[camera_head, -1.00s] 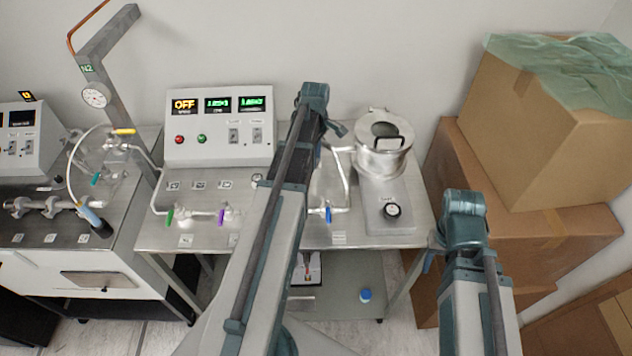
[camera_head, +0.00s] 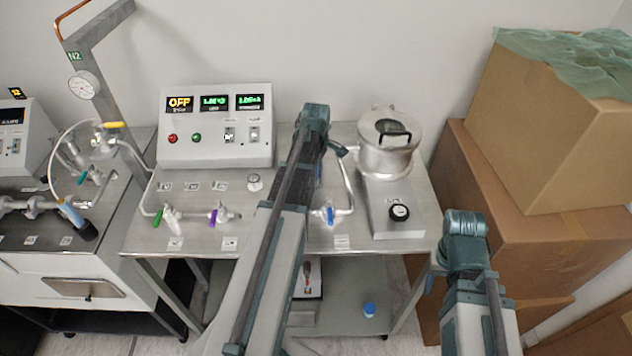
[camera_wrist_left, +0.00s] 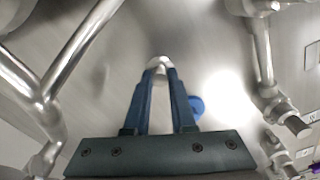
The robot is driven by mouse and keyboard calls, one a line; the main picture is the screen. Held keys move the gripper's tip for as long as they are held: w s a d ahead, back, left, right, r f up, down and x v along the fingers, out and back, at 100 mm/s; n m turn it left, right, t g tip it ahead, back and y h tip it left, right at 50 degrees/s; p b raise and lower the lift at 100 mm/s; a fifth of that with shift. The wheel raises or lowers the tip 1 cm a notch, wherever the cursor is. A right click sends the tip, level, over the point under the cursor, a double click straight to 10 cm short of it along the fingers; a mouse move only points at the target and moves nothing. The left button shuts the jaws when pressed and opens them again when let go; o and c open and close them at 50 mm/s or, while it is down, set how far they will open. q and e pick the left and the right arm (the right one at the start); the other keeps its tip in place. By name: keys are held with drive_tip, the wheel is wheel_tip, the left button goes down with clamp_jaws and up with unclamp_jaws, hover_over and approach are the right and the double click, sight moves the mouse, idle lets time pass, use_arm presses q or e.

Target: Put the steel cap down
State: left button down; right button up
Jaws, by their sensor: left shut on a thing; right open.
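The steel cap (camera_wrist_left: 158,62) is a small pale piece, mostly covered by my fingers in the left wrist view. My left gripper (camera_wrist_left: 160,76) is shut on it, its two blue fingers meeting at the cap over the steel table top (camera_head: 350,258). I cannot tell whether the cap touches the surface. In the head view my left arm hides the cap and its fingertips. My right gripper (camera_head: 437,262) barely shows beside its arm at the lower right, in front of the boxes, with its fingers mostly hidden and nothing seen in it.
A blue valve handle (camera_wrist_left: 196,105) is close beside my left fingers, with steel tubes around. The steel pot (camera_head: 386,155) stands right of the left arm. The control box (camera_head: 217,145) and valves (camera_head: 170,218) stand left. Cardboard boxes (camera_head: 560,145) crowd the right side.

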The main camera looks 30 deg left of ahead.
use_arm(q)
drive_tip(key=shift+r, duration=0.1)
drive_tip(key=shift+f, duration=0.25)
drive_tip(key=c, duration=0.8)
unclamp_jaws()
drive_tip(key=shift+r, duration=0.1)
drive_tip(key=shift+o, duration=0.2)
drive_tip(key=shift+r, duration=0.15)
wheel_tip(320, 180, up, 12)
drive_tip(key=p, duration=1.2)
